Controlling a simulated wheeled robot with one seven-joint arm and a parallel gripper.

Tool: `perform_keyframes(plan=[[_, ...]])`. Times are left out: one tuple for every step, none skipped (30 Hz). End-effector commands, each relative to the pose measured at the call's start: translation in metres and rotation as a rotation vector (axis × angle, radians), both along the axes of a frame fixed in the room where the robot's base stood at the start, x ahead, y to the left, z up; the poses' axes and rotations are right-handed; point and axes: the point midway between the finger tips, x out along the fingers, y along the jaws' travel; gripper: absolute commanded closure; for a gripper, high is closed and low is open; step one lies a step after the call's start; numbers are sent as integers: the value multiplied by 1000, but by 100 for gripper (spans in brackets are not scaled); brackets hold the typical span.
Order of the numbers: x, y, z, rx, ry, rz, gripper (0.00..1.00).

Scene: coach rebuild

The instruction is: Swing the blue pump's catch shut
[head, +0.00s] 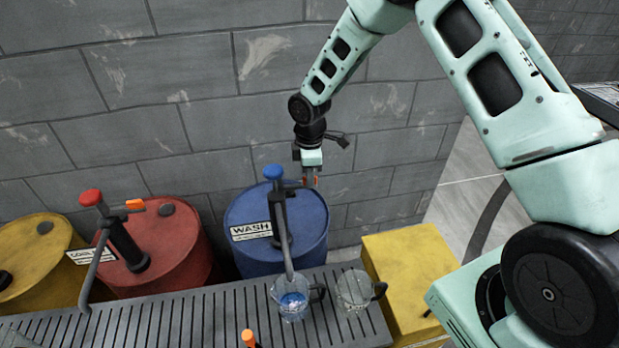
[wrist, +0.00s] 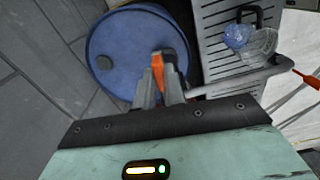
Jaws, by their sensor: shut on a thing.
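The blue pump (head: 279,215) stands on the blue drum labelled WASH (head: 314,232), with a blue knob on top and a grey spout reaching down to the front. Its orange catch (wrist: 157,72) shows between my fingers in the wrist view. My gripper (head: 305,180) is at the right side of the pump head, below the knob, and is shut on the catch. The fingers also show in the wrist view (wrist: 159,88). They hide part of the catch, so I cannot tell its exact angle.
A jug with blue liquid (head: 291,302) stands under the spout on the slatted grey bench (head: 210,312); a clear jug (head: 355,292) is beside it. A red drum (head: 180,247) with a red-knobbed pump and a yellow drum (head: 40,250) stand left. A yellow box (head: 412,262) is right.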

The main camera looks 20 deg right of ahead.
Motion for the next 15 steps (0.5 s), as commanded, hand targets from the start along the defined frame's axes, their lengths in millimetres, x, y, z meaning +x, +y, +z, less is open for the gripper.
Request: perform_keyframes(plan=[[2,-1,1,-1,-2,22,100],[3,-1,1,0,-2,36,100],[4,-1,1,0,-2,52,100],[4,-1,1,0,-2,63,100],[5,-2,1,0,-2,73,100],[5,-2,1,0,-2,85,100],[5,-2,1,1,-1,92,100],[6,-2,1,0,-1,99,100],[6,-2,1,0,-1,108,100],[6,-2,1,0,-1,113,100],[6,-2,1,0,-1,117,100],[7,-2,1,0,-1,121,100],[7,-2,1,0,-1,123,100],[7,-2,1,0,-1,125,100],[7,-2,1,-1,-2,127,100]])
